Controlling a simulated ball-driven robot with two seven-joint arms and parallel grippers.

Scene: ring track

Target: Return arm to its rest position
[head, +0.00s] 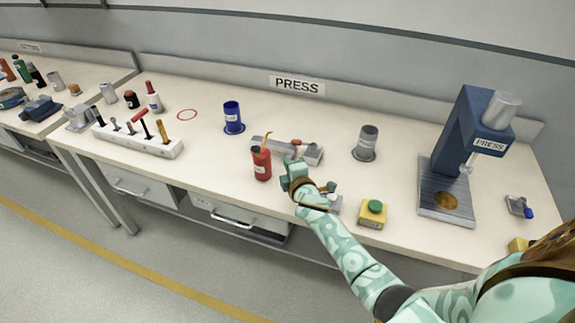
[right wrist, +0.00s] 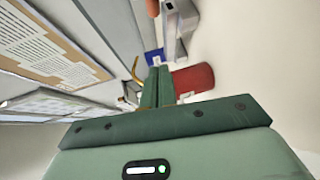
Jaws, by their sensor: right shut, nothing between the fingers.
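My right arm (head: 345,245) reaches in from the lower right of the head view, over the front of the press table. Its right gripper (head: 290,165) is just right of the red can (head: 262,170), in front of a grey fixture (head: 310,156). In the right wrist view the green fingers (right wrist: 158,72) are together with nothing between them. The red can (right wrist: 195,78) stands beside them there, and I cannot tell whether they touch. My left gripper is in neither view.
A yellow box with a green button (head: 373,212) stands right of the forearm. The blue press (head: 468,140) is further right. A blue cup (head: 233,118), a grey cylinder (head: 367,138) and a white tool rack (head: 140,144) stand on the table. The table's middle back is clear.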

